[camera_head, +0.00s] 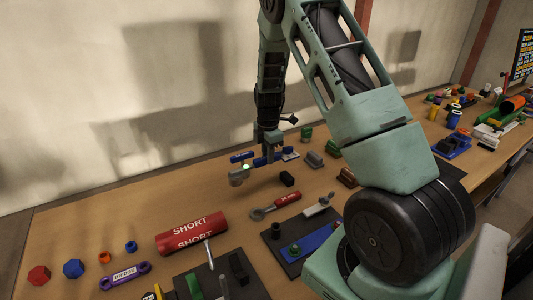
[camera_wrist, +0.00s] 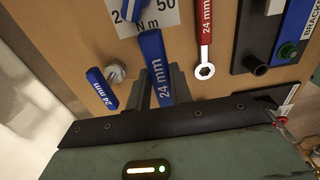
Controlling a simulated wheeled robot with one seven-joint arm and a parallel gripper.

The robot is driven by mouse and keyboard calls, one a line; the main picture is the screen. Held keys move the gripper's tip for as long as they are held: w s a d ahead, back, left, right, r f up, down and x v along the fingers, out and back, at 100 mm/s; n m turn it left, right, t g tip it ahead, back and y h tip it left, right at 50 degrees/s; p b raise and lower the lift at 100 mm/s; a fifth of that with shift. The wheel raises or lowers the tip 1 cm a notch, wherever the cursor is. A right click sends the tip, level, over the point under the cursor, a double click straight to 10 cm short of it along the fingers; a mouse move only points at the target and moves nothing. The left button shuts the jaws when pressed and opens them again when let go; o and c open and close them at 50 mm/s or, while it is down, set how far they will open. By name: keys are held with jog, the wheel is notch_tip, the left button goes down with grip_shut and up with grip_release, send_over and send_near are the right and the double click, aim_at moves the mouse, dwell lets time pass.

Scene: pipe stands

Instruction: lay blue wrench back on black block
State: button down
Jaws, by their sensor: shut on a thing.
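My gripper (camera_wrist: 158,78) is shut on the blue wrench (camera_wrist: 153,58), whose handle, marked 24 mm, runs between the two dark fingers in the wrist view. In the head view my gripper (camera_head: 266,152) is over the rear middle of the table, with a blue piece between its fingers. The ends of the held wrench are partly hidden. A small black block (camera_head: 287,179) sits on the table just right of and nearer than my gripper. I cannot make out this block for certain in the wrist view.
Another blue 24 mm piece (camera_wrist: 102,89) lies left of the fingers. A red wrench (camera_wrist: 205,30) lies to the right; it also shows in the head view (camera_head: 275,206). A red SHORT cylinder (camera_head: 191,233) lies front left. A dark tray with a blue part (camera_head: 312,246) stands front right.

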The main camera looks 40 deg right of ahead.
notch_tip(320, 180, down, 6)
jog(key=b, duration=0.4)
jog(key=shift+b, duration=0.35)
jog(key=shift+f, duration=0.1)
jog(key=shift+f+b, duration=1.15)
jog(key=shift+f, duration=0.3)
dwell(0.9)
jog(key=c, duration=1.2)
grip_release()
jog(key=shift+o, duration=0.2)
jog(key=shift+s+r+p, duration=0.1)
jog(key=shift+r+p, duration=1.65)
jog(key=shift+r, duration=0.85)
